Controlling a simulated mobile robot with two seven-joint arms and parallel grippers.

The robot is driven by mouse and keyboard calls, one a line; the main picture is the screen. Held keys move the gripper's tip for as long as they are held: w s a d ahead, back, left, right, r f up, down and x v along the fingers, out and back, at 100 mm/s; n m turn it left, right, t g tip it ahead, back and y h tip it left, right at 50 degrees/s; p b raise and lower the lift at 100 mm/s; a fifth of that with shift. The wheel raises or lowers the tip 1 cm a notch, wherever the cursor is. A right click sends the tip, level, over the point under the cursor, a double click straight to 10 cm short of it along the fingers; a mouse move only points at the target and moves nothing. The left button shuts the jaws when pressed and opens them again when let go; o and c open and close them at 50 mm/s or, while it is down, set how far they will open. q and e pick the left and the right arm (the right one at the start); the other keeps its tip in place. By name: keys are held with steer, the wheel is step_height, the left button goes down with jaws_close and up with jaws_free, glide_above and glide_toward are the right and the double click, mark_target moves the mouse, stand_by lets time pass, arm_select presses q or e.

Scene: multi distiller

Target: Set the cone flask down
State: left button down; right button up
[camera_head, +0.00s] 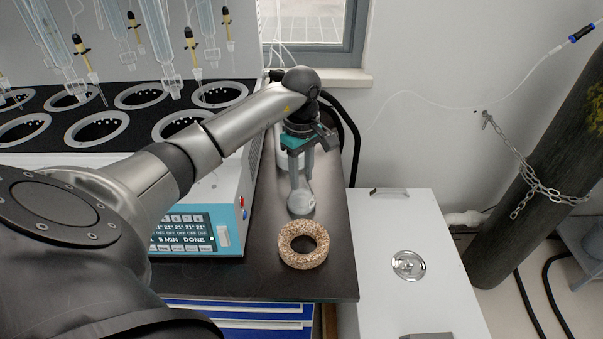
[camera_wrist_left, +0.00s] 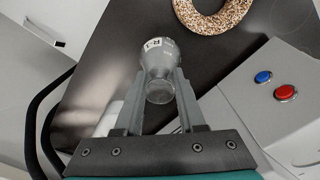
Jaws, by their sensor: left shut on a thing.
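The cone flask (camera_head: 301,203) is a small clear glass flask with a greyish body. In the left wrist view the flask (camera_wrist_left: 162,55) shows a white label, its base pointing away from my gripper. My left gripper (camera_head: 301,172) is shut on the flask's neck, with one finger on each side, as the left wrist view (camera_wrist_left: 160,85) also shows. The flask is over the dark counter, behind the cork ring; I cannot tell whether its base touches the counter. My right gripper is not in view.
A speckled cork ring (camera_head: 303,258) lies empty on the dark counter (camera_head: 330,275), near its front edge. The distiller (camera_head: 225,215) with its display and buttons stands left of it. A white cabinet (camera_head: 410,240) stands to the right. Dark hoses (camera_head: 348,125) run behind my gripper.

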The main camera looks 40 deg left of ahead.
arm_select(q)
steer(key=shift+c, duration=2.4)
jaws_free()
step_height(320, 180, up, 12)
steer(key=p, duration=0.2)
